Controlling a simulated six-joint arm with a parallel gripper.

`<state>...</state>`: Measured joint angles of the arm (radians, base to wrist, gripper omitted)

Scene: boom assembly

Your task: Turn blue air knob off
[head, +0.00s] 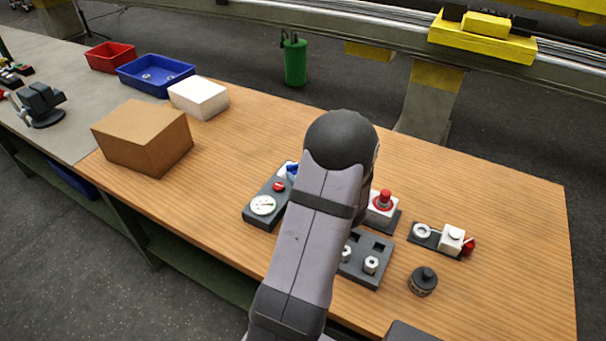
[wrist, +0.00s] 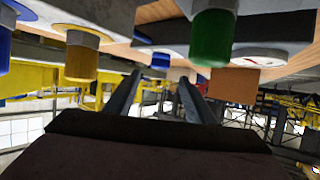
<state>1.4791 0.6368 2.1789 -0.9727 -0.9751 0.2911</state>
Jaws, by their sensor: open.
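The blue knob (head: 292,172) sits at the back end of a dark panel (head: 257,219) that also bears a round white gauge (head: 263,205) and a red knob (head: 278,187). My arm partly covers it in the head view. In the wrist view, which looks upside down, a small blue knob (wrist: 160,60) shows beyond the fingertips, roughly in line with the gap between them; it appears to be the same knob. My gripper (wrist: 160,80) is open with nothing between its fingers. My arm hides the gripper in the head view.
In the wrist view a green knob (wrist: 212,38) and a yellow knob (wrist: 82,60) are close by. A red button on a white box (head: 384,202), a socket tray (head: 366,262) and a black round part (head: 423,281) stand right of my arm. A cardboard box (head: 143,138) stands left.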

